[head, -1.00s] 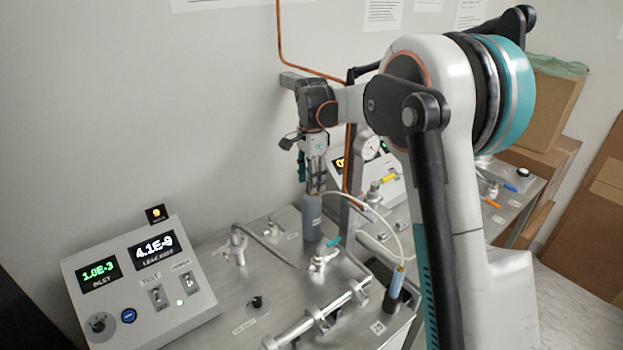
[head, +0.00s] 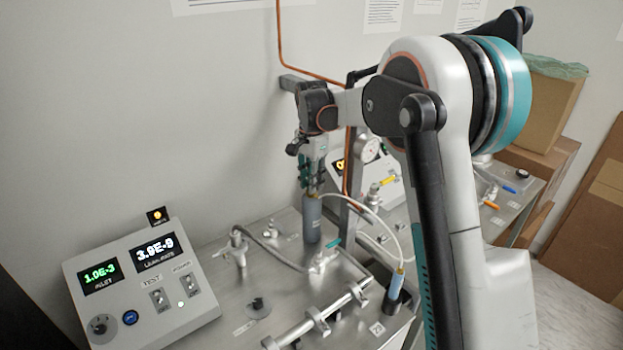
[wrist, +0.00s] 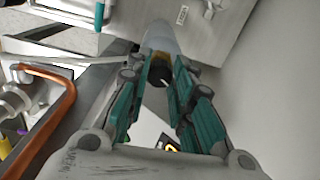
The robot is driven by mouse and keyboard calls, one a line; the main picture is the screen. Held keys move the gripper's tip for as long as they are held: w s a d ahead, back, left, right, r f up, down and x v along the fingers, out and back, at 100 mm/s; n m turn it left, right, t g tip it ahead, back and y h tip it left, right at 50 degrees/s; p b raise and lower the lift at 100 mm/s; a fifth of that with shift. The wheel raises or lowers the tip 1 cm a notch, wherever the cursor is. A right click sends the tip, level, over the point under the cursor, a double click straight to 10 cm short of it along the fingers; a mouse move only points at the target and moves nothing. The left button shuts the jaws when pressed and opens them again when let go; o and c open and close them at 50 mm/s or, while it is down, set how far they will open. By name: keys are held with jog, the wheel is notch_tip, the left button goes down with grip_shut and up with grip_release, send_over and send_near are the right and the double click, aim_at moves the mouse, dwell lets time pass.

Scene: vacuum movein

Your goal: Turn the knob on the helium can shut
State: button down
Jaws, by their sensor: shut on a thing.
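The helium can (head: 312,222) is a grey upright cylinder standing on the steel bench top. In the wrist view its grey body (wrist: 160,38) lies beyond the fingertips, with a brass collar and a black knob (wrist: 160,73) with a white mark on its top. My gripper (head: 312,190) points down over the can from above. In the wrist view its teal-padded fingers (wrist: 162,68) are closed in on either side of the knob. The fingers hide the knob in the head view.
A thin white hose runs from the can's top to a blue-handled probe (head: 397,279) in a dark holder at right. A control panel (head: 140,282) with lit readouts stands at left. A post and copper pipe (head: 346,160) rise close behind the can.

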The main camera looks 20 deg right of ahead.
jog(key=n+p, duration=0.1)
jog(key=n, duration=0.6)
jog(key=n+p, duration=0.1)
jog(key=n, duration=0.3)
jog(key=shift+n, duration=1.9)
jog(key=c, duration=1.4)
grip_release()
jog(key=shift+o, duration=0.2)
notch_tip(320, 180, up, 12)
